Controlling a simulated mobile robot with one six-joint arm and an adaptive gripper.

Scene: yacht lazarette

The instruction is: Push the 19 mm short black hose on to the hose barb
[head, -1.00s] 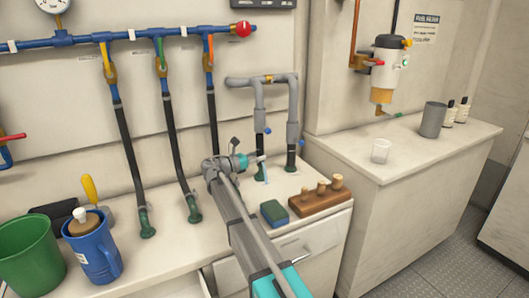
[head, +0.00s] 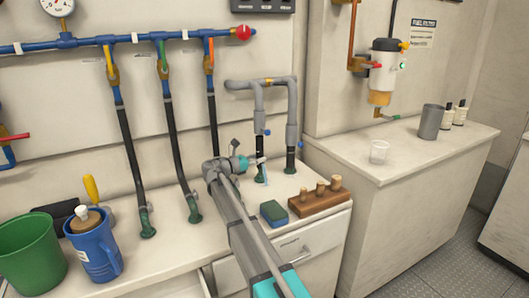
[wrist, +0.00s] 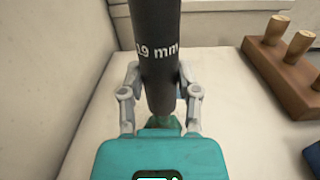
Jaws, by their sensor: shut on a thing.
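The 19 mm short black hose (wrist: 158,60) stands upright in the middle of the wrist view, with its white "19 mm" label facing me. My gripper (wrist: 161,92) is shut on it, one finger on each side near its lower end. A green hose barb (wrist: 164,122) shows just below the hose; how far the hose covers it is hidden. In the head view my gripper (head: 257,161) points right at the short hose (head: 259,147) under the left grey pipe, and the barb's green base (head: 262,177) shows below the fingers.
A wooden block with pegs (head: 319,202) and a blue-green sponge (head: 273,213) lie right of my gripper. Another short hose (head: 290,158) stands behind. Several long black hoses hang left from a blue pipe (head: 130,39). A blue jug (head: 96,245) and green bucket (head: 33,262) stand left.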

